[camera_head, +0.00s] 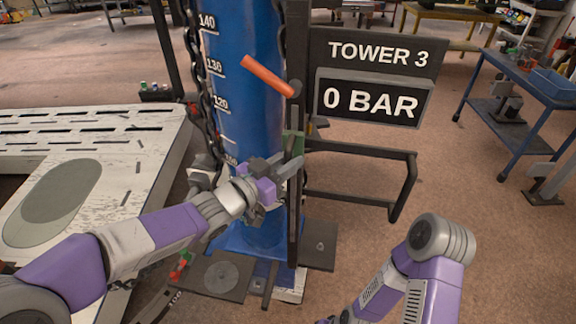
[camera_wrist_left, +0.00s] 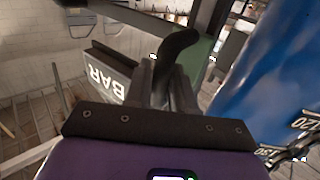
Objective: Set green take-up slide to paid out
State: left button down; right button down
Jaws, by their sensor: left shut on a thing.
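The green take-up slide (camera_head: 293,142) sits on the dark upright rail (camera_head: 296,60) in front of the blue column of Tower 3. In the left wrist view the green slide (camera_wrist_left: 198,62) lies behind a dark curved handle (camera_wrist_left: 178,44). My left gripper (camera_head: 290,168) is at the slide, and its fingers (camera_wrist_left: 172,88) are shut on the dark handle. The fingers hide part of the handle and slide. My right arm shows at the lower right of the head view, but its gripper is out of the picture.
An orange lever (camera_head: 267,76) juts left above the slide. The sign (camera_head: 372,100) reads 0 BAR. A chain (camera_head: 207,90) hangs beside the scaled blue column (camera_head: 243,60). A black tubular frame (camera_head: 365,150) stands right of the rail. A blue trolley (camera_head: 525,85) stands farther right.

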aim_at(287, 148)
pick_arm(q)
notch_tip(287, 148, up, 6)
jog(key=p, duration=0.3)
jog(key=shift+p, duration=0.4)
jog(key=shift+r, duration=0.1)
jog(key=c, duration=1.1)
grip_release()
jog(key=shift+f, duration=0.2)
jog(key=p+v, duration=0.1)
jog(key=v, duration=0.6)
jog(key=shift+s+a+r, duration=0.1)
jog(key=shift+s+a, duration=0.05)
jog(key=shift+a, duration=0.1)
